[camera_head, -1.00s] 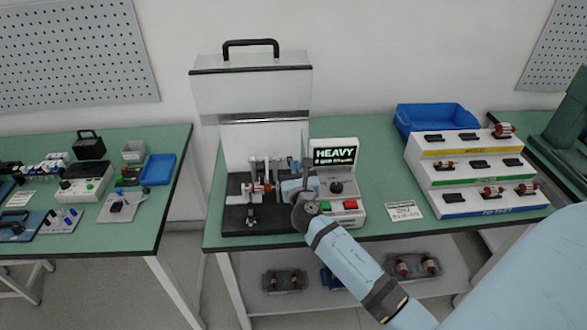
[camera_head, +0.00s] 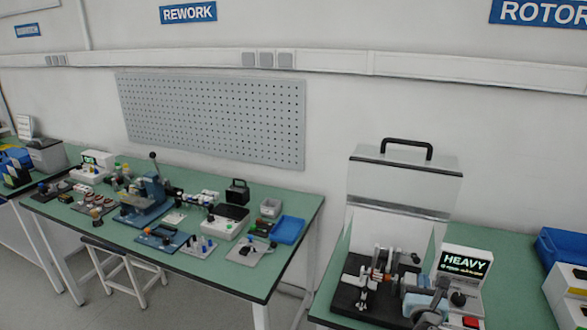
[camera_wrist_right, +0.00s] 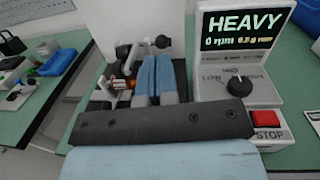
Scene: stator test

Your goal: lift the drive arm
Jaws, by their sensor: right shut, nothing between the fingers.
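The test machine with its black base (camera_head: 352,303) stands at the lower right in the head view. On it an orange-brown rotor (camera_head: 377,274) lies across the supports. What looks like the drive arm, a pale arm with a dark knob (camera_wrist_right: 162,41), stands just beyond my fingertips in the wrist view; a dark knob (camera_head: 415,258) also shows in the head view. My right gripper (camera_head: 408,290) is at the machine's right side, its blue fingers (camera_wrist_right: 156,62) shut with nothing between them. They hide part of the machine; contact with the arm is unclear. My left gripper is out of view.
The control box screen (camera_head: 465,264) reads HEAVY and 0 rpm, close right of my gripper, with a dial (camera_wrist_right: 238,87) and a red STOP button (camera_wrist_right: 265,118). A raised clear cover (camera_head: 405,185) stands behind. A cluttered bench with a blue tray (camera_head: 288,230) is to the left.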

